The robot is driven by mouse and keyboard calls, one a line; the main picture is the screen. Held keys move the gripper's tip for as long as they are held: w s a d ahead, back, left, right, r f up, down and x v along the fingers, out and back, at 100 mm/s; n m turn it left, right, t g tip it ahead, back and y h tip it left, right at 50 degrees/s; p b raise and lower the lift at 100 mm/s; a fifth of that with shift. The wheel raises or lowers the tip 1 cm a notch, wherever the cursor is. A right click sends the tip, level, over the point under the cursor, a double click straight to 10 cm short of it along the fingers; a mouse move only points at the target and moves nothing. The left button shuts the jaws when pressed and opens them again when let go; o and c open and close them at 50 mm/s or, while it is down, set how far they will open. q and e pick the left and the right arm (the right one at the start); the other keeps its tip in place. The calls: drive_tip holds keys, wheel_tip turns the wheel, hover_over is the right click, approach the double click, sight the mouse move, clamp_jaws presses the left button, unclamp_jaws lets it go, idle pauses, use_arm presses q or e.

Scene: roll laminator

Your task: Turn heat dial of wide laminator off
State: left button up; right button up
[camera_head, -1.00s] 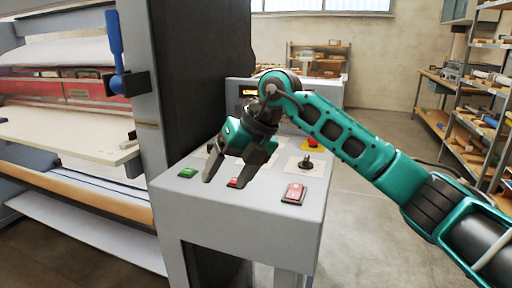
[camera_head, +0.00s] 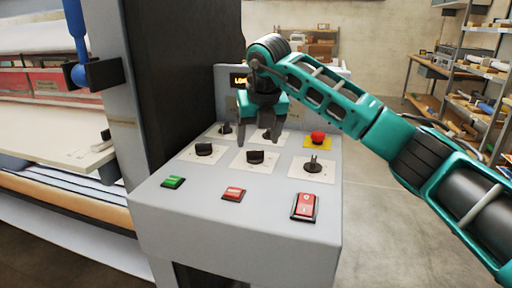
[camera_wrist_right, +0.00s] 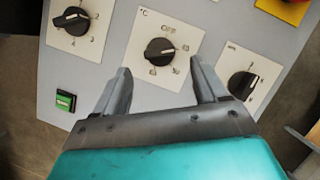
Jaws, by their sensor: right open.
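The wide laminator (camera_head: 68,130) stands at the left, with a grey control panel (camera_head: 270,215) beside it. The dial marked °C with OFF at its top is the middle front knob (camera_head: 256,157), black on a white plate. My right gripper (camera_head: 257,141) is open and empty, fingers down over the panel. In the right wrist view its fingertips (camera_wrist_right: 160,66) spread to either side of the dial's lower edge, seemingly apart from it. My left gripper is not in view.
Other knobs flank the dial on the left (camera_head: 204,149) and right (camera_head: 312,164). A red emergency button (camera_head: 318,137) sits behind. A green button (camera_head: 173,182), red button (camera_head: 234,193) and red switch (camera_head: 305,207) line the front. Shelves (camera_head: 490,80) stand far right; floor between is clear.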

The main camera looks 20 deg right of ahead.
sight(256, 151)
drive_tip(key=x, duration=0.3)
drive_tip(key=shift+w+f, duration=0.15)
drive_tip(key=shift+f, duration=0.2)
drive_tip(key=shift+w+f, duration=0.15)
drive_tip(key=shift+f, duration=0.15)
drive_tip(key=c, duration=1.1)
drive_tip(key=shift+o, duration=0.2)
